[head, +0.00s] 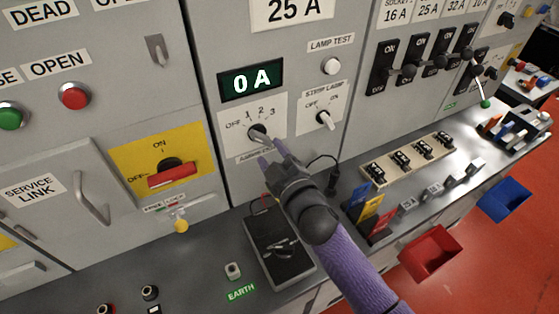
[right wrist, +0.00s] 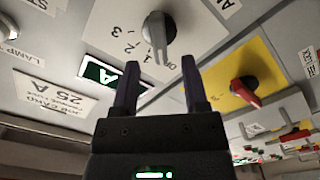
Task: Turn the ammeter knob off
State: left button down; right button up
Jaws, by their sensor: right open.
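The ammeter knob (head: 257,132) is a dark grey rotary knob on a white plate marked OFF, 1, 2, 3, below the display (head: 251,80) reading 0 A. In the right wrist view the knob (right wrist: 159,28) shows its pointer near the 1 and OFF marks; which one it sits on I cannot tell for sure. My right gripper (head: 270,149) is open and empty, just below and in front of the knob. In the right wrist view the knob is beyond the gap between its fingertips (right wrist: 160,64), apart from them. My left gripper is not in view.
The strip lamp knob (head: 325,120) and lamp test button (head: 331,66) are to the right. A red switch handle on a yellow plate (head: 125,167) is to the left. Below, a black meter box (head: 265,238) lies on the bench, with fuse holders (head: 410,158) farther right.

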jog(key=v, duration=0.5)
jog(key=shift+s+d, duration=0.15)
jog(key=shift+s, duration=0.15)
